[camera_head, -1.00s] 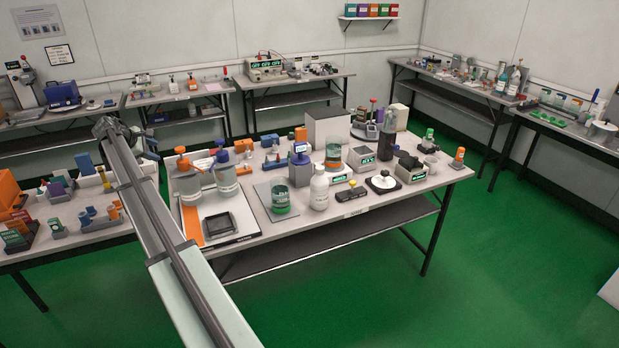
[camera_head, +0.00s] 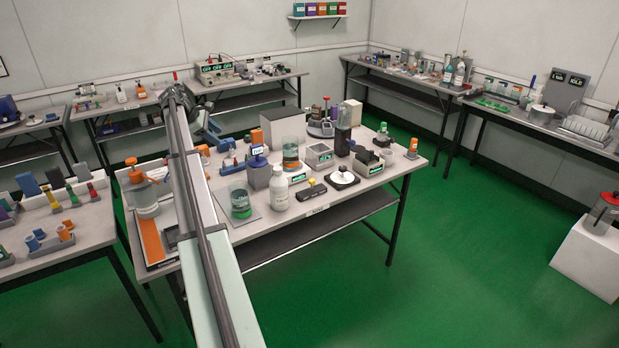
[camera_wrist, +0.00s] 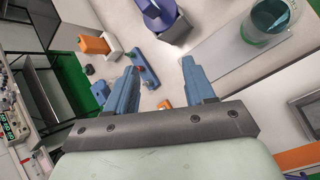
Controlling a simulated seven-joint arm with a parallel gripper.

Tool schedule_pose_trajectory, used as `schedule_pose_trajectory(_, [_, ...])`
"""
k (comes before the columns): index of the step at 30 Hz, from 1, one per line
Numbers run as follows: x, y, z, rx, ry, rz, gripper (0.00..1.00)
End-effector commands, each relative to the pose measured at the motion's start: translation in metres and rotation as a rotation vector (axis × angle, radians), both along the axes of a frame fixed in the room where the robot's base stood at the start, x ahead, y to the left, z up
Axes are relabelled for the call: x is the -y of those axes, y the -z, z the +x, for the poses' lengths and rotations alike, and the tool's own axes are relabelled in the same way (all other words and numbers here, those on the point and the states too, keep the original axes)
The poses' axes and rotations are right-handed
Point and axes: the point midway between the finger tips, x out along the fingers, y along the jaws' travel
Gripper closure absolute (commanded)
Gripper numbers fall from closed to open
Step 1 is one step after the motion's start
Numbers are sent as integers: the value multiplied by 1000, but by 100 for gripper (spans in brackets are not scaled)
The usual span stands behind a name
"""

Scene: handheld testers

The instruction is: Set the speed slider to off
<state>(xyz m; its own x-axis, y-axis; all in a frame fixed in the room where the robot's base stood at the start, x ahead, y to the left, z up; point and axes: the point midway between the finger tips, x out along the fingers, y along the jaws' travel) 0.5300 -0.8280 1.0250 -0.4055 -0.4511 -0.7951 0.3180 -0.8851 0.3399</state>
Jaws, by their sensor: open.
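My gripper (camera_wrist: 160,72) is open and empty, with blue-grey fingers. In the head view it (camera_head: 205,122) shows at the left back of the middle table (camera_head: 330,205), and my arm hides part of the tabletop. In the wrist view, a slim blue piece (camera_wrist: 146,72) with small knobs lies on the table beyond and between the fingers. It appears apart from them. A blue-topped device (camera_wrist: 158,18) with a grey base stands beyond; its display shows in the head view (camera_head: 258,152). I cannot tell which item carries the speed slider; no slider marking is readable.
A beaker with green liquid (camera_head: 240,203), a white bottle (camera_head: 279,190) and a black-and-yellow handheld device (camera_head: 311,191) stand along the front. Green floor (camera_head: 470,240) is open to the right.

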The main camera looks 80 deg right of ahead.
Motion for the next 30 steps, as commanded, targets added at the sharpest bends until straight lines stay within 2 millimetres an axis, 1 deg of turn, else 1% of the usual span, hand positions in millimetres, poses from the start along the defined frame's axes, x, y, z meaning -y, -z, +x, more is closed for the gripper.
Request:
schedule_pose_trajectory(1, [13,6,-27,3,33,29,46])
schedule_pose_trajectory(2, [18,9,-42,6,51,49,46])
schedule_pose_trajectory(3, [26,14,-62,9,73,74,46])
schedule_pose_trajectory(5, [35,20,-90,17,106,113,46])
schedule_pose_trajectory(6, [42,25,-110,23,127,137,46])
schedule_pose_trajectory(8, [50,31,-139,32,159,176,46])
schedule_pose_trajectory(9, [54,35,-158,40,179,200,46])
schedule_pose_trajectory(11, [60,41,-186,51,210,236,46])
schedule_pose_trajectory(12, [63,44,-203,59,226,258,46])
schedule_pose_trajectory(15, [69,50,-239,77,263,305,46])
schedule_pose_trajectory(18, [72,55,-265,92,288,340,46])
schedule_pose_trajectory(21, [73,58,-282,103,304,362,46])
schedule_pose_trajectory(26, [73,64,-292,108,312,374,46])
schedule_pose_trajectory(30, [73,78,-297,108,312,374,46])
